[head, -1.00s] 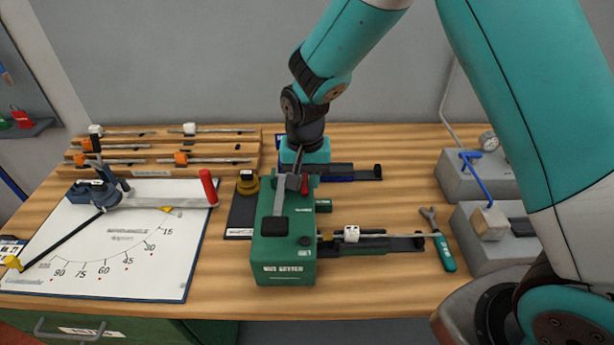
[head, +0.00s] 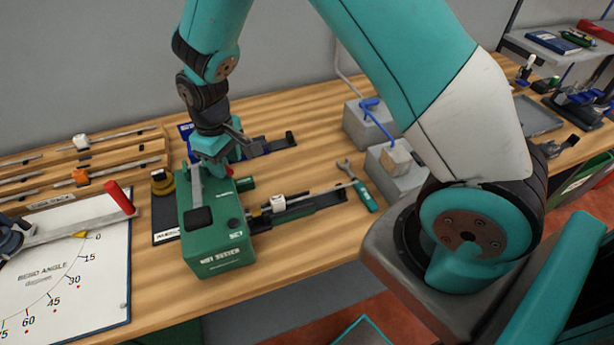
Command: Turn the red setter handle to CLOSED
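The green nut setter (head: 217,250) stands on the wooden bench in the middle-left of the head view. A grey lever with a black pad (head: 198,217) lies along its top. Only a small part of the red setter handle (head: 231,170) shows, at the back of the setter. My gripper (head: 222,170) points down at the back end of the setter, right at the red handle. Its fingertips are mostly hidden, so I cannot tell whether they are closed on the handle. I cannot read a CLOSED mark.
A bend-angle board (head: 75,262) with a red-handled lever (head: 120,198) is at left. A rail with a white block (head: 278,202) extends right from the setter. Slotted wooden racks (head: 110,150) lie behind left.

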